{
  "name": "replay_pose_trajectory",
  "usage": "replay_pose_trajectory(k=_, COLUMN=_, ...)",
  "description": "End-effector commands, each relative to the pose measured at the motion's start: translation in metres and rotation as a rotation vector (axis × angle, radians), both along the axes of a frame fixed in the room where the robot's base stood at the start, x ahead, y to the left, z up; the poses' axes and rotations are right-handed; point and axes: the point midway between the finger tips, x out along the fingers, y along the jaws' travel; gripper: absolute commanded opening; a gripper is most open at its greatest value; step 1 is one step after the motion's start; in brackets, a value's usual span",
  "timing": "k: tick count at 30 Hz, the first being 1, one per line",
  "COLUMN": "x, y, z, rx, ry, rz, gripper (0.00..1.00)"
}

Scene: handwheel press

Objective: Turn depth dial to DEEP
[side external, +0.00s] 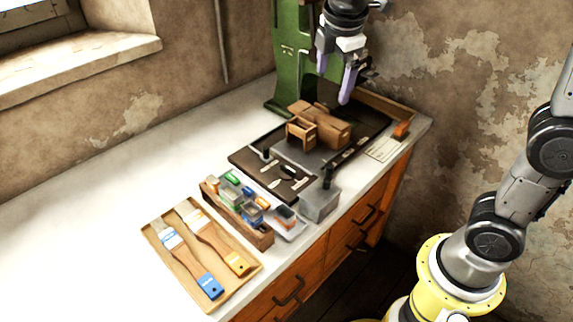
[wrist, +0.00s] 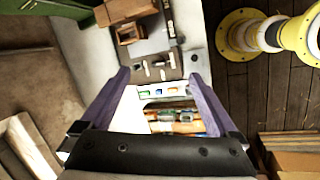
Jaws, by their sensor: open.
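A dark panel (side external: 262,178) with several pale labels lies at the front of the press bed. A small dark knob with a white mark (side external: 288,172) sits among the labels and looks like the depth dial. Its lettering and setting are too small to read. The panel also shows in the wrist view (wrist: 150,76), between and beyond my fingertips. My gripper (side external: 332,87) is open and empty, with purple fingers pointing down. It is high above the bed near the green press column, well apart from the panel. Both fingers show in the wrist view (wrist: 158,75).
The green press column (side external: 287,60) stands behind the bed. Brown wooden blocks (side external: 328,130) sit on the bed. Small upright dark posts (side external: 328,176) rise by the panel. A box of coloured items (side external: 238,215) and a brush tray (side external: 160,240) are in front. The left worktop is clear.

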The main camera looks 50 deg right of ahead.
Motion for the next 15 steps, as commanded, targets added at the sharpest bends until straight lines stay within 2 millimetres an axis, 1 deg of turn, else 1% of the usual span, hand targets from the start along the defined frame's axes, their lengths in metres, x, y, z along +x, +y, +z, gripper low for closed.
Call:
replay_pose_trajectory(k=1, x=0.019, y=0.006, z=-0.012, rx=-0.029, ry=0.043, rz=0.047, gripper=0.95)
replay_pose_trajectory(k=3, x=0.042, y=0.014, z=-0.027, rx=-0.068, ry=0.094, rz=0.109, gripper=0.95)
replay_pose_trajectory(k=5, x=0.061, y=0.022, z=-0.043, rx=-0.097, ry=0.139, rz=0.156, gripper=0.95)
replay_pose_trajectory(k=6, x=0.072, y=0.027, z=-0.055, rx=-0.115, ry=0.166, rz=0.184, gripper=0.95)
replay_pose_trajectory(k=8, x=0.086, y=0.036, z=-0.074, rx=-0.136, ry=0.205, rz=0.215, gripper=0.95)
replay_pose_trajectory(k=9, x=0.094, y=0.042, z=-0.086, rx=-0.147, ry=0.227, rz=0.23, gripper=0.95)
replay_pose_trajectory(k=12, x=0.107, y=0.055, z=-0.117, rx=-0.167, ry=0.276, rz=0.257, gripper=0.95)
replay_pose_trajectory(k=15, x=0.11, y=0.064, z=-0.142, rx=-0.176, ry=0.321, rz=0.275, gripper=0.95)
